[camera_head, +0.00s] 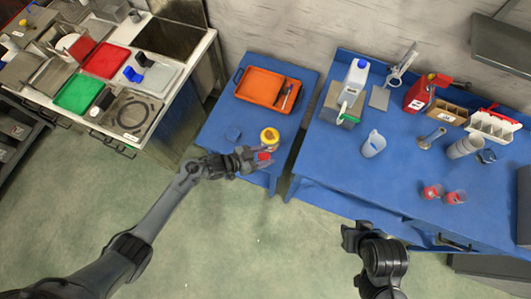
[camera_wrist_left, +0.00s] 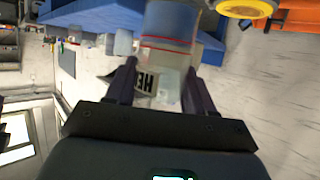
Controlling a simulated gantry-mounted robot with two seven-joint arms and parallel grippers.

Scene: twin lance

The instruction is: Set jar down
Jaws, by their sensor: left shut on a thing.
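My left gripper (camera_head: 255,157) is shut on a small clear jar, whose red part (camera_head: 264,156) shows at the fingertips in the head view. In the left wrist view the jar (camera_wrist_left: 168,25) is see-through with a thin red line, between the two fingers. The gripper is over the front part of the small blue table (camera_head: 222,115). I cannot tell whether the jar touches the table. A yellow-topped jar (camera_head: 269,136) stands just behind it; its yellow rim also shows in the left wrist view (camera_wrist_left: 245,8). My right gripper (camera_head: 352,238) is over the floor, its jaws unclear.
The larger blue table (camera_head: 335,150) at right holds a jug (camera_head: 373,144) and two red jars (camera_head: 431,191). A gap separates the tables.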

